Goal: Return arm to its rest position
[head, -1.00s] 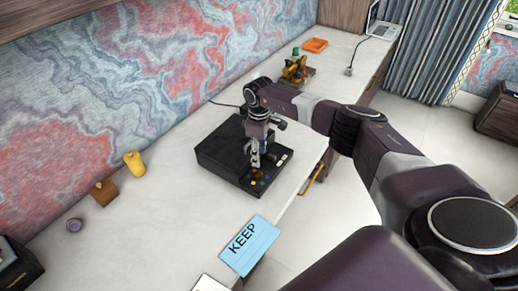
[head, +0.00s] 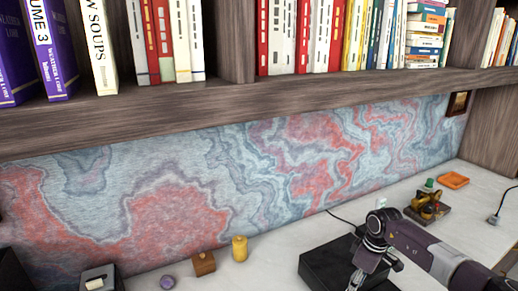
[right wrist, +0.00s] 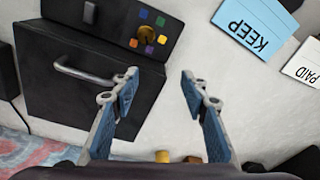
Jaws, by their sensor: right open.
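My right gripper (right wrist: 159,78) is open and empty in the right wrist view, its two blue-padded fingers spread apart. It is above or beside a black box (right wrist: 65,88) with a metal handle (right wrist: 90,75) and a panel with a brass dial (right wrist: 147,34) and several coloured squares. I cannot tell how far it is from the box. In the head view, my right arm comes in from the right over the black box (head: 322,265), and its fingertips are cut off or unclear at the bottom edge. My left gripper is not in view.
A blue KEEP card (right wrist: 255,28) and a white PAID card (right wrist: 303,63) lie on the pale desk. A yellow object (head: 239,248), wooden block (head: 204,264) and purple object (head: 167,282) stand left of the box. A bookshelf (head: 250,100) overhangs the back.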

